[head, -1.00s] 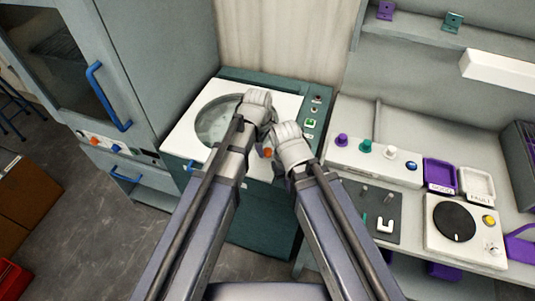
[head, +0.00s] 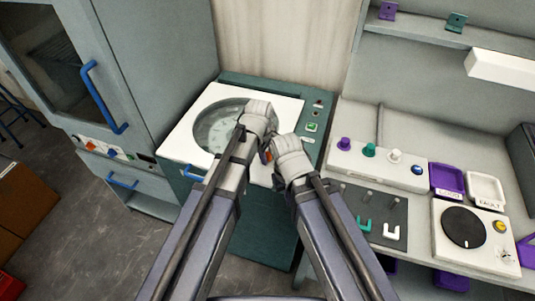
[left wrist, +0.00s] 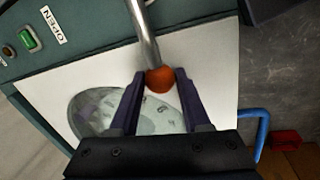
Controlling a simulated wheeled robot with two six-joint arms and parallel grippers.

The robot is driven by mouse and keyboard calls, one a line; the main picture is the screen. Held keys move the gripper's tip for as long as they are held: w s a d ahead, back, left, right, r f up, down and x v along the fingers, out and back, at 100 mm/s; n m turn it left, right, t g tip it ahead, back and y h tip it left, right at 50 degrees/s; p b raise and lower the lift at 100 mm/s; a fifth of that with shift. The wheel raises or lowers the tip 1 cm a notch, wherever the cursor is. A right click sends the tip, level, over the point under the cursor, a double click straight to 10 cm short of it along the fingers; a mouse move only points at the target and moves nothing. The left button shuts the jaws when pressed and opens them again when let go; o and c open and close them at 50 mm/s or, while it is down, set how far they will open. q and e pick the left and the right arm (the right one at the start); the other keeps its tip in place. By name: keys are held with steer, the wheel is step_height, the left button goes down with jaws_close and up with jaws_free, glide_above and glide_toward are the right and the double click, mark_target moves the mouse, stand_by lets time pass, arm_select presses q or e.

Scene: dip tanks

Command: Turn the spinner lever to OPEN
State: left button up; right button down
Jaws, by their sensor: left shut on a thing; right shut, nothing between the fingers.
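The spinner is a teal machine with a white top (head: 186,134) and a round glass window (head: 214,128). Its lever is a metal rod (left wrist: 147,35) with an orange-red knob (left wrist: 160,79). My left gripper (left wrist: 160,88) is shut on the knob, a finger on each side, above the white top. The knob shows only partly in the head view (head: 266,157), between my two hands. An OPEN label (left wrist: 33,35) sits on the teal panel, at the upper left of the left wrist view. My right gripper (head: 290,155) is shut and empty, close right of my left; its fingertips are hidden.
A grey cabinet with a blue handle (head: 103,97) stands left of the spinner. At right, a bench holds a knob panel (head: 375,160), a purple tray (head: 447,180), a white tray (head: 484,188) and a dial unit (head: 465,227). Grey floor (head: 90,225) is clear at lower left.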

arm_select(q)
jaws_close()
stand_by(0.9)
